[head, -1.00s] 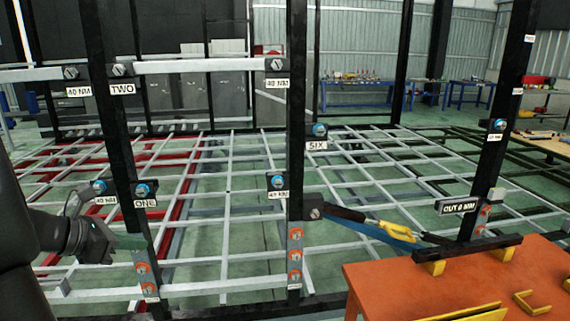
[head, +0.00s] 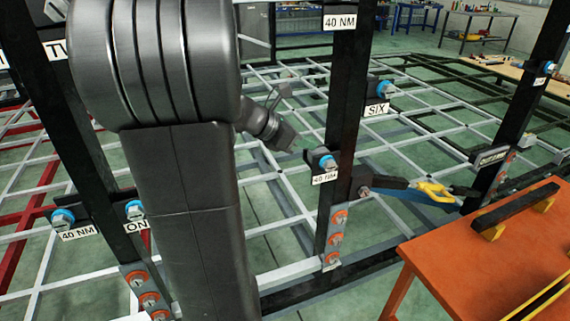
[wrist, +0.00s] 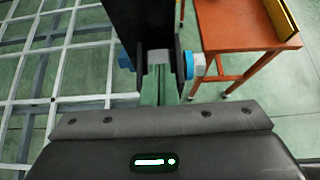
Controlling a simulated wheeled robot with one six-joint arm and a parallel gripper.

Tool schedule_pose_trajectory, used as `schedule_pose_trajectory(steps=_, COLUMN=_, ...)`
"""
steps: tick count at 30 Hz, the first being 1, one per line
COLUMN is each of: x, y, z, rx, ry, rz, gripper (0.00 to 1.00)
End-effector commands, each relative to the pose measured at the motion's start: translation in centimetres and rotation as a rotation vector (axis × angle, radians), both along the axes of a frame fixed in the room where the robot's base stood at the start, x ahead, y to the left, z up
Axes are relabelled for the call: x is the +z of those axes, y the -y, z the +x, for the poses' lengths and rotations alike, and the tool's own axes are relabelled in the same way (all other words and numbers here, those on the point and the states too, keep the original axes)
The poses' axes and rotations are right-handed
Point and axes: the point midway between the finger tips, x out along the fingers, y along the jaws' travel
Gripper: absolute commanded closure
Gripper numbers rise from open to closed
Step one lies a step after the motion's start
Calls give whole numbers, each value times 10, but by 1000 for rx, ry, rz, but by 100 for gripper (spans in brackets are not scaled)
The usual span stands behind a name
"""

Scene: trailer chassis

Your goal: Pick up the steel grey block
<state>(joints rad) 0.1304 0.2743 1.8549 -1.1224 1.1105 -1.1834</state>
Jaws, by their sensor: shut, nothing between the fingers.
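I cannot surely pick out the steel grey block in either view. In the wrist view a small pale grey piece (wrist: 158,57) shows straight ahead of my gripper (wrist: 160,72), against a black post (wrist: 150,22); I cannot tell whether it is the block. My gripper's narrow fingers look close together, with nothing clearly held. In the head view my gripper (head: 288,140) is partly hidden and small, just left of a black post (head: 345,100), near a blue-collared bolt (head: 327,163) with a torque label.
An orange table (head: 520,250) stands at the right, with a black bar (head: 515,207) on yellow supports. A blue and yellow tool (head: 430,192) spans between posts. Another blue-collared bolt (head: 382,90) sits above the SIX label (head: 377,109). The grey chassis grid (head: 270,185) fills the middle.

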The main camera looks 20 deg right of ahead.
Motion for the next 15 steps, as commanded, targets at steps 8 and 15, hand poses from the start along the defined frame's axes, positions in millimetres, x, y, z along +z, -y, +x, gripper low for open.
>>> schedule_pose_trajectory(steps=8, x=-7, y=26, z=2, rx=1, ry=-4, rz=1, gripper=100)
schedule_pose_trajectory(steps=15, x=-18, y=26, z=2, rx=1, ry=-1, rz=2, gripper=100)
